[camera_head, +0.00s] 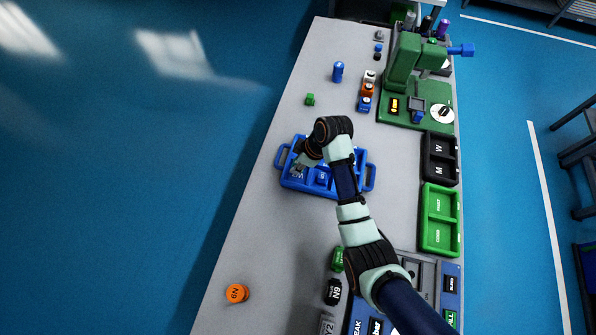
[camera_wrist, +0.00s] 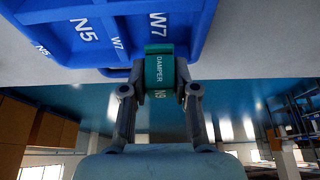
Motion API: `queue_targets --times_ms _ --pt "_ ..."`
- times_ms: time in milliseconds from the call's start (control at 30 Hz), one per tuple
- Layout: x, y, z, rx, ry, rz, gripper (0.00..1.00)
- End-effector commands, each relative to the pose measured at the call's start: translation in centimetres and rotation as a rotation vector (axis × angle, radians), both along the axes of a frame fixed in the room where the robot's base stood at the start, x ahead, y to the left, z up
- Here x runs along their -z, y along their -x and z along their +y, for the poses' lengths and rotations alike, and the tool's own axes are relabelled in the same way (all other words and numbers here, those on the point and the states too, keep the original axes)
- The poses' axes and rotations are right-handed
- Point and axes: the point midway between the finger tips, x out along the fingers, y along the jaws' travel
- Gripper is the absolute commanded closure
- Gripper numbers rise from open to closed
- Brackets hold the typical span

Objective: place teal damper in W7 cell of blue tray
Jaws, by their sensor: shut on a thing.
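The blue tray (camera_head: 310,188) lies on the grey bench under my arm. In the wrist view the blue tray (camera_wrist: 105,50) fills the top, with N5 and W7 labels on it. In the head view my gripper (camera_head: 302,163) is over the left part of the tray, and my arm hides part of the tray. I cannot make out the damper there.
A green fixture (camera_head: 405,70) stands at the back right. A black W/M bin (camera_head: 439,158) and a green bin (camera_head: 439,218) line the right edge. A blue cylinder (camera_head: 338,72) and a small green part (camera_head: 310,99) stand behind the tray. An orange part (camera_head: 237,293) lies front left.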

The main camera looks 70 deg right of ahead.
Motion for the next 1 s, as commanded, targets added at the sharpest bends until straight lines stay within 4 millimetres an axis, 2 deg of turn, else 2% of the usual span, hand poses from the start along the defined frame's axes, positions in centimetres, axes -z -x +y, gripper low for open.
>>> queue_targets --times_ms 167,433,767,800,867,1000 --pt "0.5 0.0 0.0 -0.001 0.001 -0.001 1.00" --pt "4.6 0.0 0.0 0.000 0.000 0.000 1.00" --pt "4.9 0.0 0.0 -0.001 0.001 -0.001 1.00" --pt "4.9 0.0 0.0 -0.001 0.001 -0.001 0.70" --pt "4.9 0.0 0.0 -0.001 0.001 -0.001 0.61" --pt "4.9 0.0 0.0 -0.001 0.001 -0.001 0.61"
